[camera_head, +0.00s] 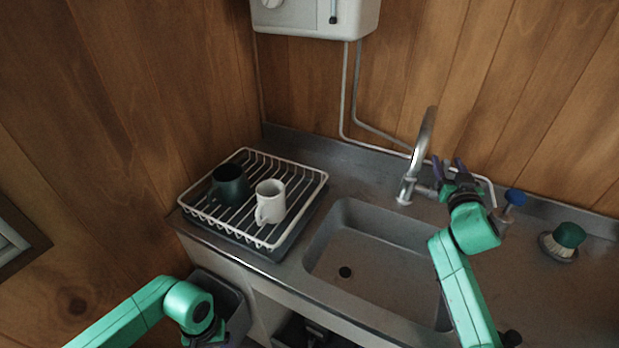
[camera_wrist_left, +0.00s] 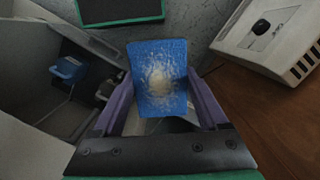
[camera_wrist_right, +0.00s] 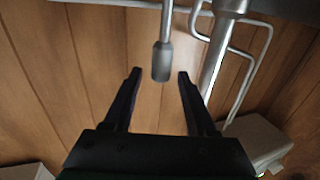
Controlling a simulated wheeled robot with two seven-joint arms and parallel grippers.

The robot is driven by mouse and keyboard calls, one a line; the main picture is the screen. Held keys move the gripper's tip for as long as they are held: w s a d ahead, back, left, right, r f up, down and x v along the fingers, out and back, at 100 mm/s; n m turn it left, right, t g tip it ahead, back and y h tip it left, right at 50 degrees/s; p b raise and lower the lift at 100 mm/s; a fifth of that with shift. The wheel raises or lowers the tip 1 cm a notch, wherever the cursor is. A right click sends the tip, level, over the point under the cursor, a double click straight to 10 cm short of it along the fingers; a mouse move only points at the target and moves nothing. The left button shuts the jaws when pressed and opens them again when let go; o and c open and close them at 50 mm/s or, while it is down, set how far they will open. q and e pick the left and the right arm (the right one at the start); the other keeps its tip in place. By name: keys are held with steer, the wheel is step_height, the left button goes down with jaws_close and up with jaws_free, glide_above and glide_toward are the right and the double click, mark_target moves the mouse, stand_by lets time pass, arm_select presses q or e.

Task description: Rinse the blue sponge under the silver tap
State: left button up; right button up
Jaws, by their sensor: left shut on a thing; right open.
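The blue sponge (camera_wrist_left: 158,72) shows in the left wrist view, with a pale patch on its middle. My left gripper (camera_wrist_left: 158,88) is shut on it, one purple finger at each side. In the head view the left wrist is at the bottom edge and the sponge cannot be seen. My right gripper (camera_head: 452,166) is open beside the tap. In the right wrist view a grey rod, apparently the tap's lever (camera_wrist_right: 162,60), lies ahead between the open fingertips (camera_wrist_right: 158,75).
A white dish rack (camera_head: 300,172) left of the sink holds a dark mug (camera_head: 230,184) and a white mug (camera_head: 270,202). A blue-topped item (camera_head: 515,197) and a green-topped brush (camera_head: 568,236) stand right of the tap. The sink basin looks empty.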

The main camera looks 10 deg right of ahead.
steer(key=x, duration=0.4)
steer(key=shift+w+d, duration=0.1)
steer(key=shift+w, duration=0.2)
jaws_close()
steer(key=shift+f, duration=0.1)
stand_by(1.0)
